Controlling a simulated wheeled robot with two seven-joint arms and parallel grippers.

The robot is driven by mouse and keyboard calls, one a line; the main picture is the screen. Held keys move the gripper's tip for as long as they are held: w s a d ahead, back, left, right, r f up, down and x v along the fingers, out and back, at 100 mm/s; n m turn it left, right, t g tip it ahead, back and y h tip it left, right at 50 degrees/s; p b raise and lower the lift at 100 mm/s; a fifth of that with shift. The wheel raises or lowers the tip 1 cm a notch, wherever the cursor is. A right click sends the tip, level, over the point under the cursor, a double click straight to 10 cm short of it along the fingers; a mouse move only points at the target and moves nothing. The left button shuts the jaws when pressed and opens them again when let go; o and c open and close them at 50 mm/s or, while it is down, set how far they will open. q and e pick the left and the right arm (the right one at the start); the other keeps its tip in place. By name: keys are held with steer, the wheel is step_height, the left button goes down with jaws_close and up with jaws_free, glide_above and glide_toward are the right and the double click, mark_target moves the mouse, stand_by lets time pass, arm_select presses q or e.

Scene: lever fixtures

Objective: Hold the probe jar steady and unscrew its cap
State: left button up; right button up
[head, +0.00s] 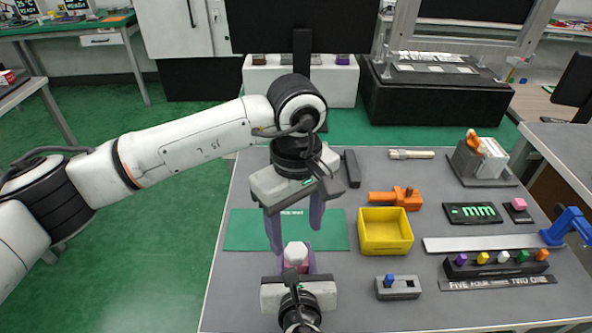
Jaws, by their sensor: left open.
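The probe jar (303,268) has a pink body and a white cap (296,250), and shows in the lower middle of the head view. My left gripper (296,238) hangs over the table from above, with its two purple fingers spread apart and nothing between them. Its fingertips are near the cap, but I cannot tell whether they touch it. My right gripper (297,264) comes from the bottom of the view, with a finger on each side of the jar body, and appears closed on it. The lower part of the jar is hidden by the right gripper.
A green mat (246,230) lies beneath the grippers. A yellow bin (385,246), an orange clamp-like fixture (395,198) and a grey block with a blue lever (398,291) stand to the right. A dark bar (351,169) lies behind. The table's left strip is clear.

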mark_target(296, 250)
arm_select(q)
step_height(296, 250, up, 7)
steer(key=m, duration=0.7)
step_height(296, 250, down, 12)
